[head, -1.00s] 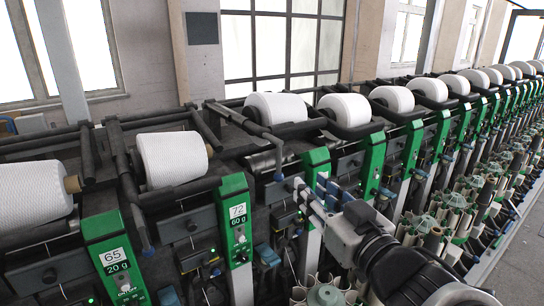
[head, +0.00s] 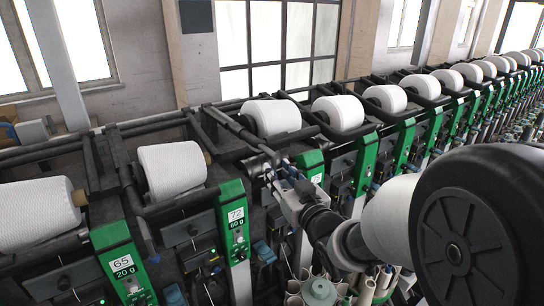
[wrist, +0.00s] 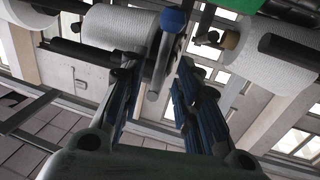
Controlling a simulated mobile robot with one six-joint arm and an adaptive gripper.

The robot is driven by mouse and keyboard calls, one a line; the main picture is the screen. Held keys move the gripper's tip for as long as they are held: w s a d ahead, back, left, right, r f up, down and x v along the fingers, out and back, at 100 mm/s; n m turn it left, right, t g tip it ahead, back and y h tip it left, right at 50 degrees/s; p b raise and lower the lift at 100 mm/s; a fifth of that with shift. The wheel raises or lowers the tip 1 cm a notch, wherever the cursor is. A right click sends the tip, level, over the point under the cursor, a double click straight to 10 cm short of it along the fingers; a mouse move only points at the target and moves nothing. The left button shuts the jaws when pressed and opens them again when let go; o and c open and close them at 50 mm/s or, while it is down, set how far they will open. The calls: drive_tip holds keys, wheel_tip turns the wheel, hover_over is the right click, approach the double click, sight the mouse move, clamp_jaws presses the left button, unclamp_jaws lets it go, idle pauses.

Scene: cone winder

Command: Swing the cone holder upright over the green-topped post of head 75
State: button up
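The green-topped post of head 75 (head: 316,180) stands at the middle of the head view, just right of my gripper and partly covered by it. The dark cone holder arm (head: 238,130) slopes down from the back rail toward my gripper (head: 281,176). In the wrist view its blue knob (wrist: 172,20) and grey bar (wrist: 154,80) show between the two blue-padded fingers of my gripper (wrist: 158,68). The fingers are apart, one on each side of the bar; I see no clear contact. In the head view my gripper hides the knob.
White yarn cones sit along the row, one (head: 272,117) behind my gripper and one (head: 172,168) to its left. The post of head 72 (head: 235,220) stands to the left. Pale tubes around a green hub (head: 320,291) stand below my arm.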

sight(275, 169)
drive_tip(key=shift+x, duration=1.75)
drive_tip(key=shift+c, duration=0.5)
clamp_jaws()
